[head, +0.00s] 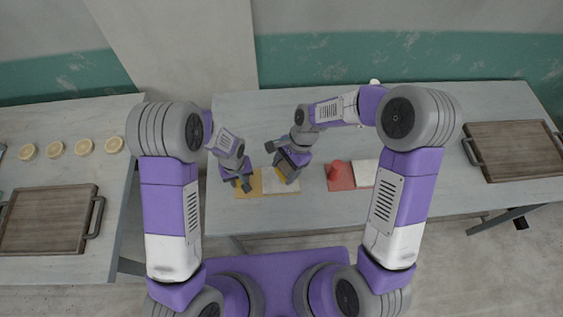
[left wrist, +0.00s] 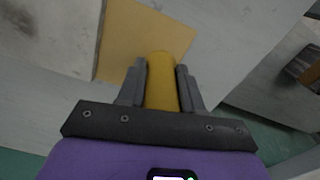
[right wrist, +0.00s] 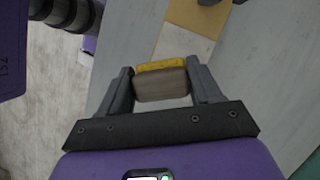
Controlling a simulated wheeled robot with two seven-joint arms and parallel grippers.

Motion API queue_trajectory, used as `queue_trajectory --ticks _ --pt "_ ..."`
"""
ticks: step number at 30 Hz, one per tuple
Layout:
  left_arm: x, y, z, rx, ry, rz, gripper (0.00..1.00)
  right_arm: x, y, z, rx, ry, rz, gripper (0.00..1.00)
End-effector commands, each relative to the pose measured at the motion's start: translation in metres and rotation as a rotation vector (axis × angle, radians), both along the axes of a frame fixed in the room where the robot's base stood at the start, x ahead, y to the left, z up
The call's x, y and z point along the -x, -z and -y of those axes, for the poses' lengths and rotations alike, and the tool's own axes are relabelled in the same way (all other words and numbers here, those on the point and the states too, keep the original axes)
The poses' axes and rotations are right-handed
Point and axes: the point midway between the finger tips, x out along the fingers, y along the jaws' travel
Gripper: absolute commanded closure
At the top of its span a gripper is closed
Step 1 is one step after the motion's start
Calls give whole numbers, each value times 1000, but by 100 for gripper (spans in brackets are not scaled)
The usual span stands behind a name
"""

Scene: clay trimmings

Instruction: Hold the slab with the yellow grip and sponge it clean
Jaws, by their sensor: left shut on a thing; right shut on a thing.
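A pale slab (head: 282,187) lies against a yellow mat (head: 248,187) near the table's front edge. In the left wrist view the slab (left wrist: 55,35) has dark smudges beside the yellow mat (left wrist: 140,42). My left gripper (head: 241,185) is shut on the yellow grip (left wrist: 161,82), an upright cylinder at the mat's edge. My right gripper (head: 287,178) is shut on a sponge (right wrist: 161,82), yellow on one face and brown-grey on the other, over the slab. Whether the sponge touches the slab I cannot tell. The slab also shows in the right wrist view (right wrist: 188,47).
To the right lie a red mat (head: 342,184) with a red grip (head: 334,171) and another pale slab (head: 365,173). A wooden tray (head: 515,150) is at the far right. Another tray (head: 45,220) and several round pale pieces (head: 83,147) are on the left table.

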Motion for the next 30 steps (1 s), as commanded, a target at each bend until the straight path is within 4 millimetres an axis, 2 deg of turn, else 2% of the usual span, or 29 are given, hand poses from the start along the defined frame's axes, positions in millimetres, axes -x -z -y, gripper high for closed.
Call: queue_trajectory --ticks 20,23,24,30 --pt "0 0 0 1 -1 1 100 0 60 -1 0 0 -4 65" --pt "0 0 0 1 -1 1 100 1 77 -1 0 -1 -6 65" --pt "0 0 0 1 -1 1 100 -6 70 -1 -1 0 4 69" --pt "0 0 0 1 0 1 100 -24 74 0 -1 1 0 69"
